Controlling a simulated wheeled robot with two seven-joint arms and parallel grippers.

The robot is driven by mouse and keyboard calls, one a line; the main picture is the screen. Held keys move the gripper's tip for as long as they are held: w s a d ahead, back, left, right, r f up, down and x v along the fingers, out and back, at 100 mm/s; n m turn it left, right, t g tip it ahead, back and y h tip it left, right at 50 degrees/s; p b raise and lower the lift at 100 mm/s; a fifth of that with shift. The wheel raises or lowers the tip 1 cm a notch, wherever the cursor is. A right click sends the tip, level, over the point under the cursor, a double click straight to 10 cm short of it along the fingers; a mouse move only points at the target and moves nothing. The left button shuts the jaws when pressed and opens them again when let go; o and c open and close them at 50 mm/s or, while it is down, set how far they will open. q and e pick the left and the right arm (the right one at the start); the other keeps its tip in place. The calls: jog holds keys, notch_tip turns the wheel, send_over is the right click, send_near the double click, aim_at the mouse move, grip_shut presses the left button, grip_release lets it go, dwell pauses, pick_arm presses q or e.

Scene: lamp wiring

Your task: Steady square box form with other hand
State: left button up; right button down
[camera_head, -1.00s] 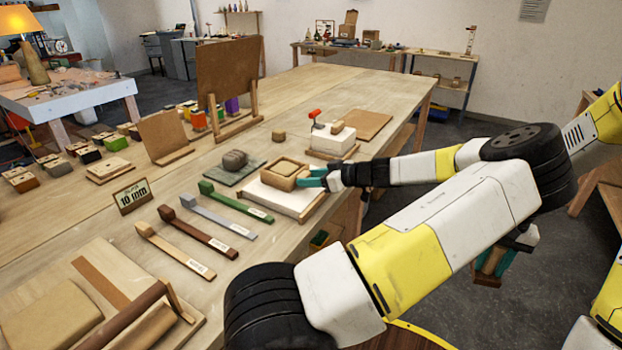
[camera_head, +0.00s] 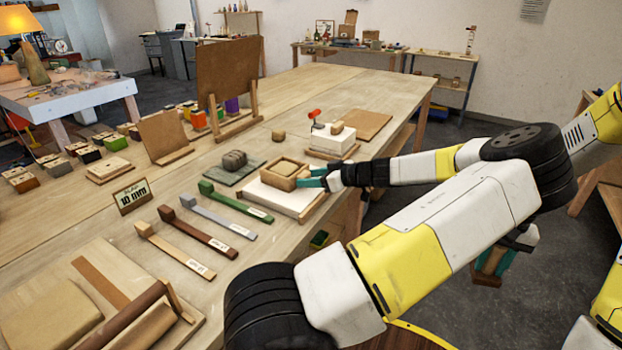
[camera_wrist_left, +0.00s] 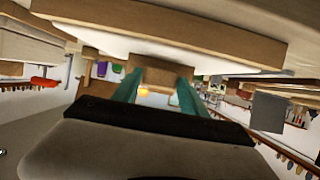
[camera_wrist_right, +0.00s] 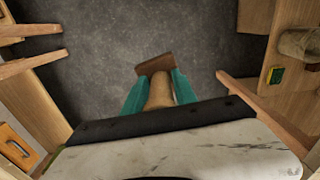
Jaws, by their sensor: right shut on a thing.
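The square box form (camera_head: 280,181), a wooden frame with a tan middle, sits on a white slab on a wooden board. My left gripper (camera_head: 312,178) is at the form's right side, its teal fingers apart and close to its wall. In the left wrist view, a wooden block, apparently the form's wall (camera_wrist_left: 158,66), lies between the left fingertips; whether they touch it is unclear. My right gripper (camera_head: 492,262) hangs off the table's right side over the floor. In the right wrist view it is shut on a tan rounded handle (camera_wrist_right: 160,92) with a brown block (camera_wrist_right: 155,64) at its end.
A grey lump (camera_head: 234,160) on a dark tile lies left of the form. Labelled wooden strips (camera_head: 205,232) lie in front. A white block with a red-handled tool (camera_head: 316,116) stands behind. A roller and boards (camera_head: 100,300) fill the near left corner.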

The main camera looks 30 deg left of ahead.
pick_arm(q)
jog(key=o, duration=0.3)
jog(key=shift+d, duration=0.1)
jog(key=w+v, duration=0.1)
jog(key=v, duration=0.6)
jog(key=s+f+h, duration=0.1)
jog(key=s, duration=0.1)
jog(key=s+f+g+h, duration=0.1)
jog(key=s+f, duration=0.1)
jog(key=s+f+m+g+h, duration=0.1)
jog(key=s+h, duration=0.1)
jog(key=shift+s+d+f, duration=0.15)
jog(key=shift+s+d, duration=0.15)
jog(key=shift+s, duration=0.05)
jog(key=s+d+r+m+h, duration=0.5)
jog(key=s+d+m+h, duration=0.15)
jog(key=d+h, duration=0.2)
jog(key=s+d+r+m+t+h, duration=0.1)
jog(key=s+d+r+m+t, duration=0.2)
jog(key=r, duration=0.6)
jog(key=s+d+r+m+t+h, duration=0.2)
jog(key=s+r+m, duration=0.4)
jog(key=s+r, duration=0.3)
jog(key=shift+s+d+m+t, duration=0.4)
jog(key=shift+d+t, duration=0.1)
jog(key=shift+t, duration=0.3)
